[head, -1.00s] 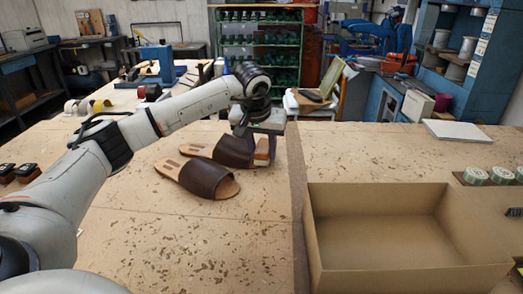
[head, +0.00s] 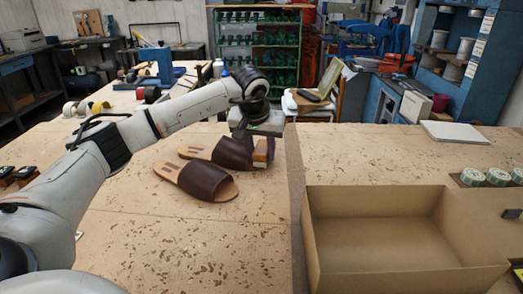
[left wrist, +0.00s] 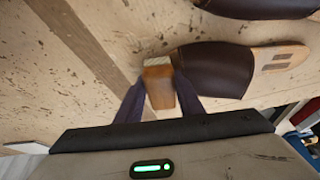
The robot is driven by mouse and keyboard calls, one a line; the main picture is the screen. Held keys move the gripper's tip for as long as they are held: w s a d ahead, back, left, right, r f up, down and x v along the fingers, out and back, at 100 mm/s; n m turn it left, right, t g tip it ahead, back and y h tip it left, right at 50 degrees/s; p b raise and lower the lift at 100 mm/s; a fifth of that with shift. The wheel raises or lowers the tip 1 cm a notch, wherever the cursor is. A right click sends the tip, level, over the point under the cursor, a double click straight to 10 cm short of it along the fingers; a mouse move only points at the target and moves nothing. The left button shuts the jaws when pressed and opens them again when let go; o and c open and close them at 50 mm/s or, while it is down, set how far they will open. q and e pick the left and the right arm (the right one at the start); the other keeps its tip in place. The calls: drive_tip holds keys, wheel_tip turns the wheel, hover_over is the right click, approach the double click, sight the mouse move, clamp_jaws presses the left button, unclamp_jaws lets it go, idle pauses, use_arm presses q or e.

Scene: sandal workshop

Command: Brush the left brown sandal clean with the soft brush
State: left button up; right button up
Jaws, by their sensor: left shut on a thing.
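Two dark brown sandals with tan soles lie side by side on the bench, toes to the right in the head view. The near sandal (head: 204,181) is whole in view. The far sandal (head: 231,152) has its toe end at my left gripper (head: 256,146). The left wrist view shows the far sandal's dark strap (left wrist: 215,68) and part of the near sandal (left wrist: 262,7) at the top. My left gripper (left wrist: 158,100) is shut on the soft brush (left wrist: 158,83), a wooden block with pale bristles. The brush is right at the far sandal's toe; contact is unclear. My right gripper is out of view.
An open cardboard box (head: 310,245) stands at the front right. Several green-white tins (head: 498,177) and a white flat slab (head: 456,131) lie beyond it. Small dark items (head: 22,173) sit at the left edge.

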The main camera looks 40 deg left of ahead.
use_arm(q)
drive_tip(key=shift+s+d, duration=0.3)
drive_tip(key=shift+s, duration=0.25)
drive_tip(key=shift+s+d, duration=0.25)
drive_tip(key=shift+s, duration=0.3)
drive_tip(key=shift+r+p, duration=0.3)
drive_tip(key=shift+r, duration=3.75)
drive_tip(key=shift+d, duration=0.1)
